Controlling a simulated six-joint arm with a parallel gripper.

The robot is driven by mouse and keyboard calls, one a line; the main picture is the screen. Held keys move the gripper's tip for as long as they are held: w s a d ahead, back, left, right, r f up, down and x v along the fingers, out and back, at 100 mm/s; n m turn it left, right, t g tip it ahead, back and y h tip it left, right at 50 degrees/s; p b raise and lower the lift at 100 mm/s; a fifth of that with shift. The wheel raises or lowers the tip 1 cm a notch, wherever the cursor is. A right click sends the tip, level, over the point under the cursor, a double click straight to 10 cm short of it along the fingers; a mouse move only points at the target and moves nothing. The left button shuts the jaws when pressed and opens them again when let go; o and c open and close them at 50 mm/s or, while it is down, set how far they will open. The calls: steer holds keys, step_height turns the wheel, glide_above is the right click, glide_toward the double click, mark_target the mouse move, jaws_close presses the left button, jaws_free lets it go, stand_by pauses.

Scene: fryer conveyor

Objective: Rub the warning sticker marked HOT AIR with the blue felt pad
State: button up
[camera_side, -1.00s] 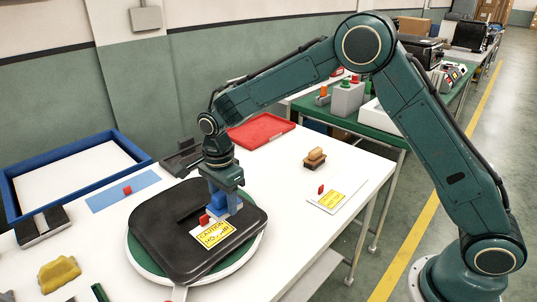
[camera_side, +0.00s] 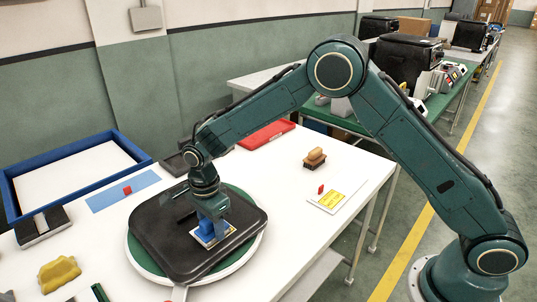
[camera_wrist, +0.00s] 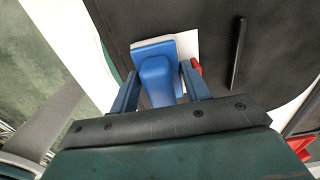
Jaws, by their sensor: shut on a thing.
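My gripper (camera_side: 211,216) is shut on the blue felt pad (camera_side: 207,227), above the black lid (camera_side: 165,235). The pad covers most of a yellow sticker on a white patch (camera_side: 225,236); only edges show and its wording is hidden now. In the wrist view, the blue pad (camera_wrist: 156,76) sits between my fingers, over the white patch (camera_wrist: 186,45), with a bit of red (camera_wrist: 196,66) beside the right finger. The pad looks down at the sticker, but I cannot tell whether it touches.
A second yellow sticker (camera_side: 330,199) lies on a white plate at right, near a red piece (camera_side: 321,189) and a brush (camera_side: 314,160). A blue-framed tray (camera_side: 140,150), red tray (camera_side: 266,134) and yellow lump (camera_side: 59,274) stand around.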

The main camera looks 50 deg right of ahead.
steer(key=shift+a, duration=1.4)
steer(key=shift+d, duration=3.55)
steer(key=shift+d+r, duration=0.15)
step_height(320, 180, up, 8)
